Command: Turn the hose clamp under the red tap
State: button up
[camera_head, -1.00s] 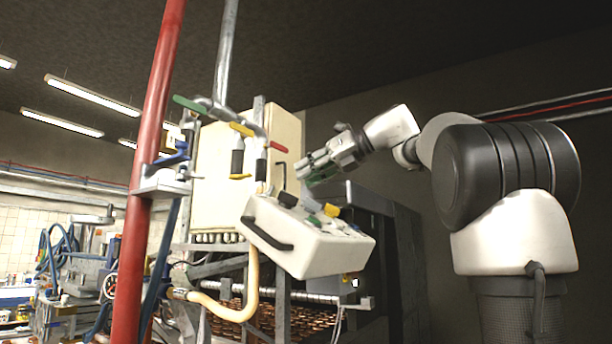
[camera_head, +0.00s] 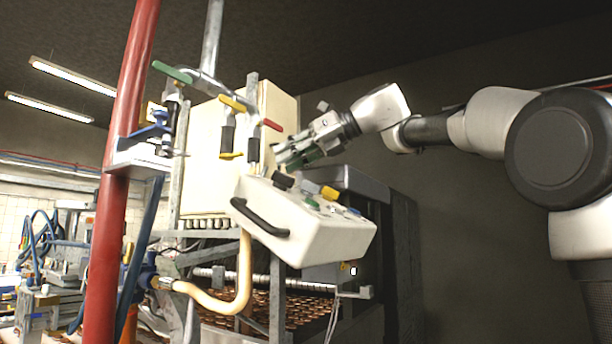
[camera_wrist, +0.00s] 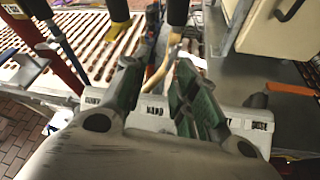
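The red tap (camera_head: 272,124) is a short red handle at the right end of the pipe, in front of a cream cabinet. A black sleeve (camera_head: 253,150) hangs below it; it seems to be the right-hand black sleeve (camera_wrist: 178,12) in the wrist view, with a cream hose (camera_wrist: 160,70) beneath. I cannot clearly make out the hose clamp there. My gripper (camera_head: 283,157) is just right of the sleeve, above the control box. In the wrist view my gripper (camera_wrist: 160,65) has its green-padded fingers apart, pointing towards the sleeve's lower end, with nothing held.
A white control box (camera_head: 320,240) with a black handle and knobs lies close below my gripper. Yellow (camera_head: 232,103) and green (camera_head: 172,72) taps are left of the red one. A red pipe (camera_head: 120,170) stands farther left.

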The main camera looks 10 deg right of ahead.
jog(key=shift+w+d+m+t, duration=0.3)
jog(key=shift+w+d, duration=0.15)
jog(key=shift+d, duration=0.15)
jog(key=shift+w+a, duration=0.2)
jog(key=shift+w, duration=0.05)
jog(key=x, duration=0.7)
jog(key=shift+w, duration=0.15)
grip_shut()
